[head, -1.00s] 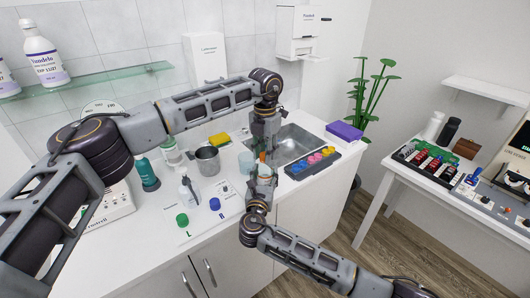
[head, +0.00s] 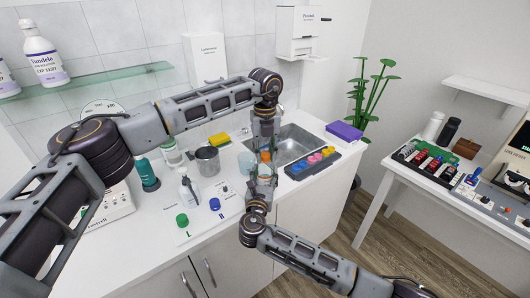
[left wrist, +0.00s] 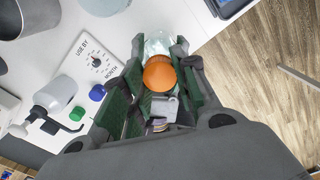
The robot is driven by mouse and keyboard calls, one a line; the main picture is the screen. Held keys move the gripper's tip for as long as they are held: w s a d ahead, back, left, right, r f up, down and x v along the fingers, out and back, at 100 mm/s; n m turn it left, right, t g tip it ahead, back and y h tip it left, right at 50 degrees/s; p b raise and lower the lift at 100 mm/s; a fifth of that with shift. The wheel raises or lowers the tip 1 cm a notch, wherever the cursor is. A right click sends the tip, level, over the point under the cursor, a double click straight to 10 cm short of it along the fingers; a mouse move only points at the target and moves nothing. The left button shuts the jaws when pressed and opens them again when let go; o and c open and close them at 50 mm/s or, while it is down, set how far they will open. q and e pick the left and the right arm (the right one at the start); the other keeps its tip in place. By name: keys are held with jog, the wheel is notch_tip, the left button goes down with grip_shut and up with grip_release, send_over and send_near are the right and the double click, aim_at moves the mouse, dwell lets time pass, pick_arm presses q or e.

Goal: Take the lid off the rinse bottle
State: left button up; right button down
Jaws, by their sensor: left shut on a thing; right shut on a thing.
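A clear bottle (head: 265,171) with an orange lid (head: 265,157) is held between my two grippers, in front of the sink. I take it to be the rinse bottle. My left gripper (head: 265,149) comes from above and is shut on the orange lid. In the left wrist view the lid (left wrist: 160,75) sits between the green-padded fingers, with the clear bottle (left wrist: 158,45) just beyond it. My right gripper (head: 262,183) is shut on the bottle from below. The fingers hide much of the bottle, and I cannot tell whether lid and bottle still touch.
Left on the counter are a grey mug (head: 207,161), a white spout bottle (head: 188,190), a green cap (head: 182,220), a blue cap (head: 214,204) and a teal bottle (head: 147,175). A dark tray (head: 312,164) with colored pieces stands right, by the sink (head: 296,143). Floor lies beyond the counter edge.

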aim_at(265, 154)
pick_arm(q)
jog(key=n, duration=0.7)
jog(key=shift+w, duration=0.1)
grip_shut()
jog(key=n, duration=0.7)
jog(key=shift+a, duration=0.1)
jog(key=shift+r, duration=1.2)
dwell(0.6)
grip_release()
jog(key=shift+r, duration=1.95)
pick_arm(e)
jog(key=c, duration=0.6)
grip_release()
jog(key=shift+o, duration=0.2)
